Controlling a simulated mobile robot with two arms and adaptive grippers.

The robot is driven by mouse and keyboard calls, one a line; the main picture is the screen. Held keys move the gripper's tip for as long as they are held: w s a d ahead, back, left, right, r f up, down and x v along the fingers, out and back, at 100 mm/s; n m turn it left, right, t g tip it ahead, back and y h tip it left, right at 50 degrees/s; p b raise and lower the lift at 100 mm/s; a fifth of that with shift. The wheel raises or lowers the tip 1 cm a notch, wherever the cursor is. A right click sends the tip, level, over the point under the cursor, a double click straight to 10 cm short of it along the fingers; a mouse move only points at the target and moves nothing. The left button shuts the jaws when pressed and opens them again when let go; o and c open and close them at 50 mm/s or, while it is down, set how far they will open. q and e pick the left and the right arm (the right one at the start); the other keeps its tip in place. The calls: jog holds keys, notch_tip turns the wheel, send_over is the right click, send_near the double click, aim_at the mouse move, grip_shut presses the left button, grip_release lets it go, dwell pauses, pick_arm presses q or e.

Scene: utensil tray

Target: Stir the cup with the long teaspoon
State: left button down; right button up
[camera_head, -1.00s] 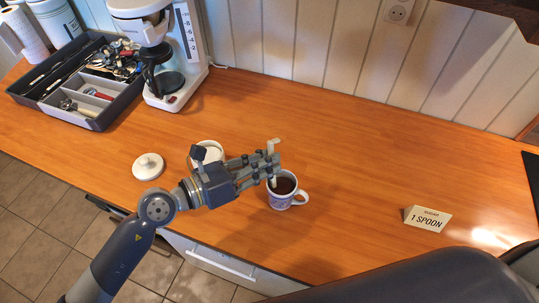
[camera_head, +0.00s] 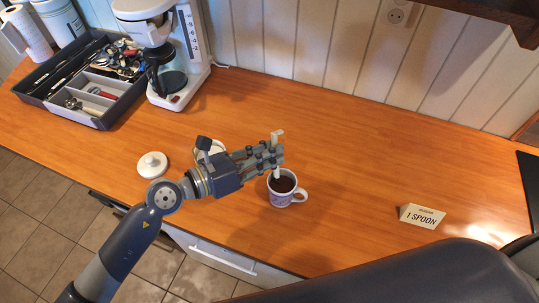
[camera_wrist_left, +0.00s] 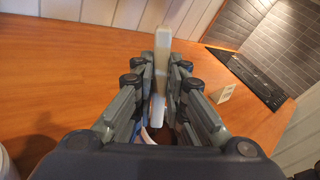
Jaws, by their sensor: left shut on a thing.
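A white cup with a blue pattern (camera_head: 284,199) stands upright on the counter, holding dark liquid, its handle to the right. My left gripper (camera_head: 272,158) is shut on the pale handle of the long teaspoon (camera_head: 277,134), just above and behind the cup. The spoon is roughly upright. Its lower part runs down to the cup's far rim, and its bowl is hidden. In the left wrist view the handle (camera_wrist_left: 162,50) stands between the fingers, which mostly hide the cup. My right gripper is not in view.
A utensil tray (camera_head: 101,122) and a coffee maker (camera_head: 188,90) stand at the back left. A "1 SPOON" sign (camera_head: 421,216) stands right. The counter between is clear.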

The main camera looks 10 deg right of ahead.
pick_arm(q)
jog(key=w+r+p, duration=0.3)
jog(key=r+p, duration=0.2)
jog(key=r, duration=0.2)
dwell(0.4)
jog(key=shift+r, duration=0.1)
dwell(0.7)
notch_tip(320, 180, up, 5)
jog(key=p, duration=0.5)
dwell(1.0)
jog(key=s+a+f+n+t+b, duration=0.1)
jog(key=s+a+f+b, duration=0.1)
jog(key=a, duration=0.7)
jog(key=s+a+f+n+t+y+b, duration=0.1)
jog(key=a+f+b, duration=0.4)
jog(key=a, duration=0.5)
jog(key=s+a+f+n+t+y+b, duration=0.1)
jog(key=s+a+f+t+b, duration=0.1)
jog(key=a+b, duration=0.5)
jog(key=shift+s+a+f+n+t, duration=0.3)
jog(key=shift+s+a+f, duration=0.4)
jog(key=shift+a, duration=0.55)
